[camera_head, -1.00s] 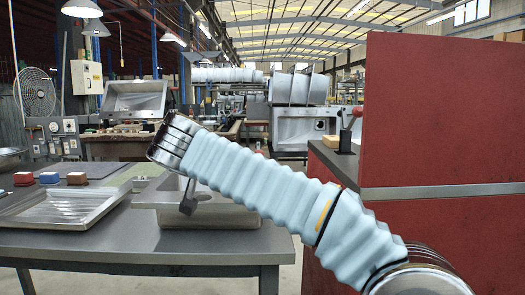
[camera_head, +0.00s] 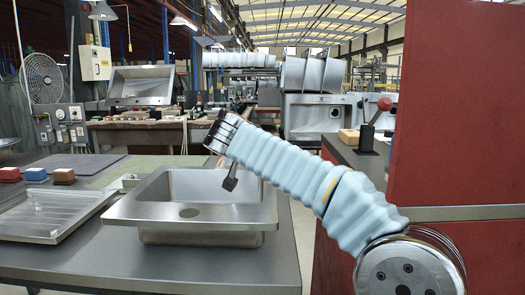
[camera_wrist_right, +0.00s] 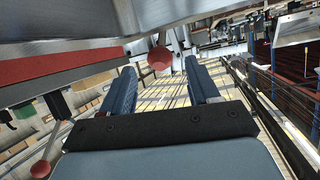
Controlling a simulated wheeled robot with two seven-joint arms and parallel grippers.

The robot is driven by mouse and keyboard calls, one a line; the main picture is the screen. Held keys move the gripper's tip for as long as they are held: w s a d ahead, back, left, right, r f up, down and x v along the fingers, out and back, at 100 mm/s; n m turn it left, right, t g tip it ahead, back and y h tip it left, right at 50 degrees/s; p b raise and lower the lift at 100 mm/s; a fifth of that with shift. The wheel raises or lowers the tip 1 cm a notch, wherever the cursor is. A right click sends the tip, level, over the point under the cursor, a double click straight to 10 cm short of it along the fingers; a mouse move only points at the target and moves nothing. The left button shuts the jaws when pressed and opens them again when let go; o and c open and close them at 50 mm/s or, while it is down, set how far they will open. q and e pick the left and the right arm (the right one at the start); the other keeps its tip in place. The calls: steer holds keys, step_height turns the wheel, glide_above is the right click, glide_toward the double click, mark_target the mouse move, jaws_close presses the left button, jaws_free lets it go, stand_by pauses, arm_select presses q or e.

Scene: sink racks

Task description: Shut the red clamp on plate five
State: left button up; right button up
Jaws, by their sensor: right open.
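A clamp with a red ball knob on a dark lever (camera_head: 368,132) stands on the bench at the right in the head view. In the right wrist view a red ball knob (camera_wrist_right: 159,59) shows between the tips of my right gripper (camera_wrist_right: 160,72). The fingers are open and apart from it; its depth beyond them is hard to judge. A second red knob (camera_wrist_right: 41,169) on a lever is at the lower left. In the head view my right arm's sleeve reaches across the sink; its fingers are not clear there. No plate number is readable. My left gripper is out of view.
A steel sink (camera_head: 125,212) and a shallow steel tray (camera_head: 28,237) lie on the grey bench at left. Small coloured blocks (camera_head: 36,174) sit behind the tray. A tall red panel (camera_head: 465,110) stands close at right. A wooden block (camera_head: 348,136) is beside the clamp.

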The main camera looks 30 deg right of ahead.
steer(key=x, duration=0.4)
jaws_close()
stand_by(0.4)
